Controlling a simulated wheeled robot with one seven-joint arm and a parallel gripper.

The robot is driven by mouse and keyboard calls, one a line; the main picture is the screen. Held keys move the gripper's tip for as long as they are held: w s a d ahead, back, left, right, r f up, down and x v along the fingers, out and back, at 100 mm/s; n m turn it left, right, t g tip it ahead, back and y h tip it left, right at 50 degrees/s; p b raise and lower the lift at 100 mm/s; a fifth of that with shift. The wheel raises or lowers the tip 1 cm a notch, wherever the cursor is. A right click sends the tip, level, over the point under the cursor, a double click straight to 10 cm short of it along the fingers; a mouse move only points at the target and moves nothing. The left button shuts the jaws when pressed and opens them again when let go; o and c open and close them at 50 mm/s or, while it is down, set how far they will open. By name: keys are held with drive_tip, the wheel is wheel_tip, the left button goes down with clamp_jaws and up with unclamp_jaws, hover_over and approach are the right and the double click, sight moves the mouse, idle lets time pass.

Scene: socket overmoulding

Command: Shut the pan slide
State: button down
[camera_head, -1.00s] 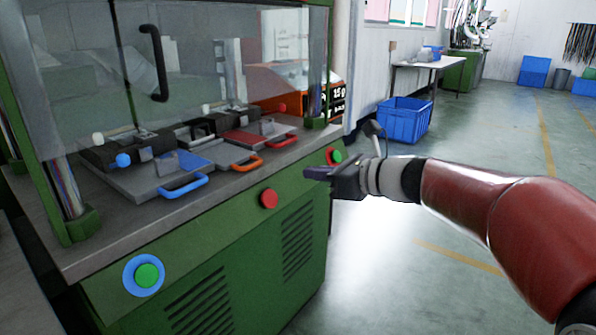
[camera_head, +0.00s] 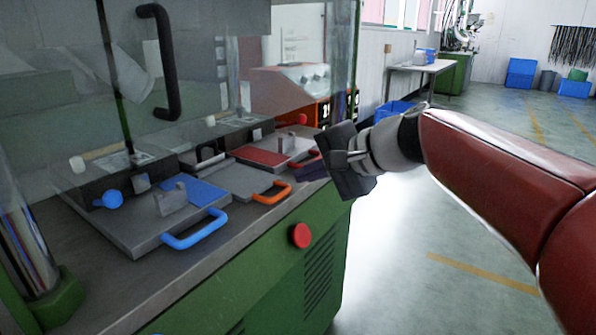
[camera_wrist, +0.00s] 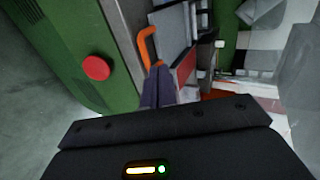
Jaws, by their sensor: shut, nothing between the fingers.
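Three slides lie side by side on the machine's bench, pulled out toward its front edge; I cannot tell which is the pan slide. The nearest has a blue handle (camera_head: 197,230), the middle one an orange handle (camera_head: 272,193), the farthest a red panel (camera_head: 258,155) and a red handle (camera_head: 303,161). My gripper (camera_head: 312,172) is shut and empty, its dark fingertips at the bench edge close to the red handle; contact cannot be told. In the wrist view the shut fingers (camera_wrist: 157,87) point between the orange handle (camera_wrist: 147,46) and the red panel (camera_wrist: 186,66); the red handle is hidden there.
A clear guard with a black handle (camera_head: 160,62) hangs above the slides. A red button (camera_head: 300,236) sits on the green front. A blue knob (camera_head: 110,199) is at the left slide's rear. Blue crates and a table stand beyond; open floor lies right.

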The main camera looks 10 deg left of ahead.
approach(253, 182)
drive_tip(key=a+f, duration=0.2)
drive_tip(key=f, duration=0.1)
drive_tip(key=shift+w+a+f, duration=0.1)
drive_tip(key=shift+w+f, duration=0.1)
drive_tip(key=shift+w, duration=0.2)
drive_tip(key=shift+w+a+p, duration=0.25)
drive_tip(key=shift+w+a, duration=0.1)
drive_tip(key=shift+a, duration=0.4)
drive_tip(key=shift+w+a+p, duration=0.2)
drive_tip(key=shift+w+a, duration=0.1)
drive_tip(key=shift+a, duration=0.45)
drive_tip(key=shift+r, duration=0.1)
